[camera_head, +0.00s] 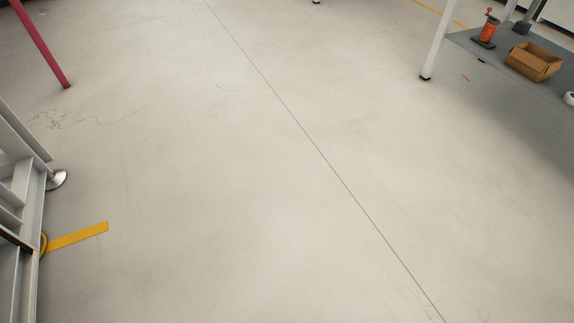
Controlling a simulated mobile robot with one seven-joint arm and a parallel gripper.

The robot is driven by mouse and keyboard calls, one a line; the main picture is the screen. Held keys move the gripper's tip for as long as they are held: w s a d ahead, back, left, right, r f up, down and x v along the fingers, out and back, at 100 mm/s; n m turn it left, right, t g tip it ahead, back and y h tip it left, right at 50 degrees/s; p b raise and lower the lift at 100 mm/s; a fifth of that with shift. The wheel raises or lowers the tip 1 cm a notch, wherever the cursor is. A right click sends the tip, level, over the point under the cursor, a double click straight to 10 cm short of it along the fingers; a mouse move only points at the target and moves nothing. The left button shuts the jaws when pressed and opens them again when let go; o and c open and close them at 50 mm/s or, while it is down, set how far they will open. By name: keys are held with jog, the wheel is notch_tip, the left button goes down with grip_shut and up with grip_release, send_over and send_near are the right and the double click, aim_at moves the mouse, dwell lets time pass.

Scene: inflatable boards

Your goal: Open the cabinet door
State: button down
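No cabinet door can be made out in the head view. A grey metal frame structure (30,210) stands at the left edge, cut off by the picture; I cannot tell whether it is part of a cabinet. My gripper and arm are not in view.
Open concrete floor (230,190) fills the middle. A red post (42,45) stands at upper left. A yellow strip (80,236) lies beside the metal frame. At upper right, a white leg (436,45) stands by a grey shelf (470,42) with an open cardboard box (533,61) and an orange item (488,31).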

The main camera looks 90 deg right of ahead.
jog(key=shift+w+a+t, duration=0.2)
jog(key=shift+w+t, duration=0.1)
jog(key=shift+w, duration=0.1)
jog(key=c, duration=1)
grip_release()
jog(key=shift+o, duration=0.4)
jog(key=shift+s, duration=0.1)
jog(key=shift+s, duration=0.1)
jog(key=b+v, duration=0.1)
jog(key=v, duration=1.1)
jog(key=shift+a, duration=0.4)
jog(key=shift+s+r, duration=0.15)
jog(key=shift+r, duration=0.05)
